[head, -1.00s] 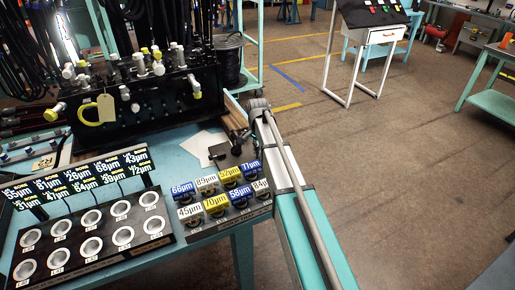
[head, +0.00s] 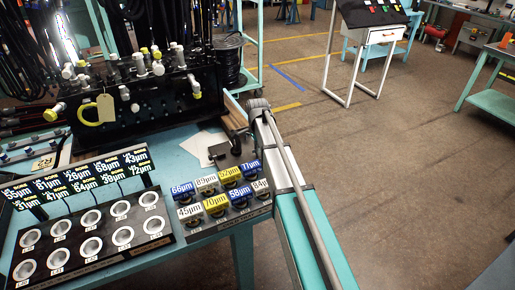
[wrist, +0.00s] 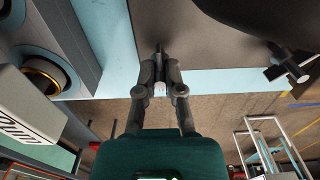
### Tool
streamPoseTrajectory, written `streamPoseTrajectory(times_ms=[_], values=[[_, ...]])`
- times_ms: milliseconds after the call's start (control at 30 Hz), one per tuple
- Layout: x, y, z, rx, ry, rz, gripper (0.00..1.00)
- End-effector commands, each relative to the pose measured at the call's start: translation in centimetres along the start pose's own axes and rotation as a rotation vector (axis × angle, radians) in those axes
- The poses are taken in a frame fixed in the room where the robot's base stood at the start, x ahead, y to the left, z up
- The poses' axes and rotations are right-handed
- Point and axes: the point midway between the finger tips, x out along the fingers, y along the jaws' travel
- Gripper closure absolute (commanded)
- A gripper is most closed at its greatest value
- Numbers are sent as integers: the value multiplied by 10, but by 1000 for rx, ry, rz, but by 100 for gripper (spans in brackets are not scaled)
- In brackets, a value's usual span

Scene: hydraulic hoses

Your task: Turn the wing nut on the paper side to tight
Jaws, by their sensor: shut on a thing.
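In the wrist view my gripper (wrist: 160,82) is shut on a small dark wing nut (wrist: 160,58) at the edge of a grey plate (wrist: 180,28). The fingers hide most of the nut, and I cannot tell how tight it is. A second dark wing nut (wrist: 283,62) stands free to the right.
Labelled blocks (head: 217,204) stand in a rack in front of the plate. A tray with round white cups (head: 91,246) is further left. A black hose manifold (head: 150,105) stands behind. Open floor (head: 390,180) lies to the right.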

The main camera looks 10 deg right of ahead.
Motion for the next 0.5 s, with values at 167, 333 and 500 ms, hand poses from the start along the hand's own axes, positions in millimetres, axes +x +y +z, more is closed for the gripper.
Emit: streamPoseTrajectory(times_ms=[167, 333, 500], values=[[0, 2, 2, -1, -6, 3, 81], [0, 1, 1, -1, -3, 2, 54], [0, 0, 1, -1, -2, 1, 54]])
